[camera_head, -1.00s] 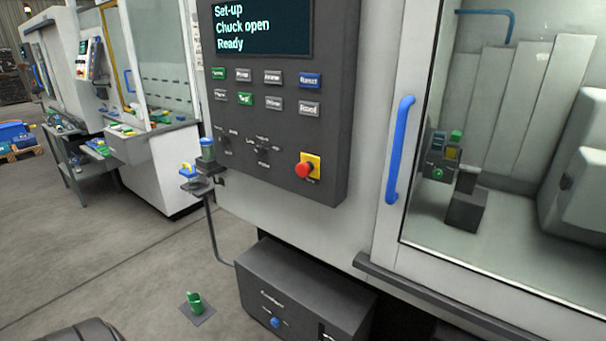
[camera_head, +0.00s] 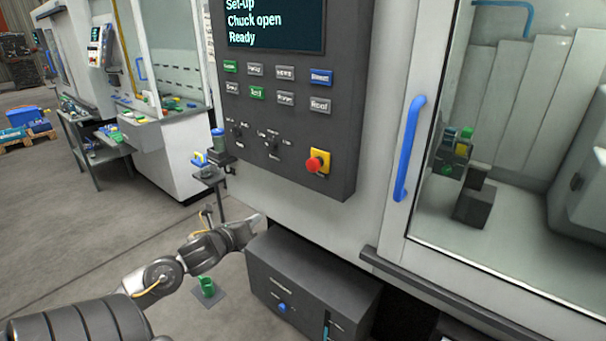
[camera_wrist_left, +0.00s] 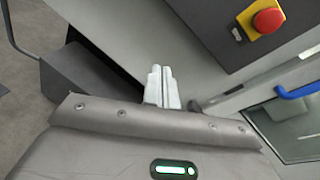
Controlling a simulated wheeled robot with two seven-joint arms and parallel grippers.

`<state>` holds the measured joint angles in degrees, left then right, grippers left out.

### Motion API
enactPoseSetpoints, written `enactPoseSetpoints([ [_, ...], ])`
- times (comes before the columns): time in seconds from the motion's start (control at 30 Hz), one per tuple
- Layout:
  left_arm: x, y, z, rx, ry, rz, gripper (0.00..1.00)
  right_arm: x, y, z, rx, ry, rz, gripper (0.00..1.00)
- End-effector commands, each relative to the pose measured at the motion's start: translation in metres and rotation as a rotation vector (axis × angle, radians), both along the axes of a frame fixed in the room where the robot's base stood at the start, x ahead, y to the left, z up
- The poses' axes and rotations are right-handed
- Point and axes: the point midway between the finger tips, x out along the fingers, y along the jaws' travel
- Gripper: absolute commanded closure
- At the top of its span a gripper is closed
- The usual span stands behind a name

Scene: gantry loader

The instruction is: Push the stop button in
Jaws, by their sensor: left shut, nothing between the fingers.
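The stop button (camera_head: 315,164) is a red mushroom head on a yellow plate, low on the right of the dark control panel (camera_head: 338,120). It also shows at the top right of the left wrist view (camera_wrist_left: 268,20). My left gripper (camera_head: 258,219) is below and to the left of the button, apart from it, in front of the machine's pale lower front. In the left wrist view its two pale fingers (camera_wrist_left: 162,72) are together with nothing between them. My right gripper is not in view.
A blue door handle (camera_head: 409,150) stands right of the panel beside the glass door. A dark box (camera_head: 310,285) juts out under the machine. A small shelf (camera_head: 211,174) with a blue-capped cup sits left of the panel. The air before the button is clear.

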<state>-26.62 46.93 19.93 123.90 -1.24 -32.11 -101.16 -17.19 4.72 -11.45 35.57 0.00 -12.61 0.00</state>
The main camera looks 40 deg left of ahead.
Motion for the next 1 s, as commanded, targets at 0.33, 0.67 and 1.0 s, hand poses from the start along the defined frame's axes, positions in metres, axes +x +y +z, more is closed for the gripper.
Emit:
enactPoseSetpoints([
  [0.33,-0.014,-0.08,0.133,0.483,-0.134,-0.221,1.0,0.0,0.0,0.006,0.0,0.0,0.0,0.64],
  [0.67,-0.014,-0.081,0.135,0.494,-0.137,-0.224,1.0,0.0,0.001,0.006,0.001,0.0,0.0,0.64],
  [1.0,0.015,-0.08,0.138,0.492,-0.14,-0.222,1.0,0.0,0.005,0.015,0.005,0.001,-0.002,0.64],
])
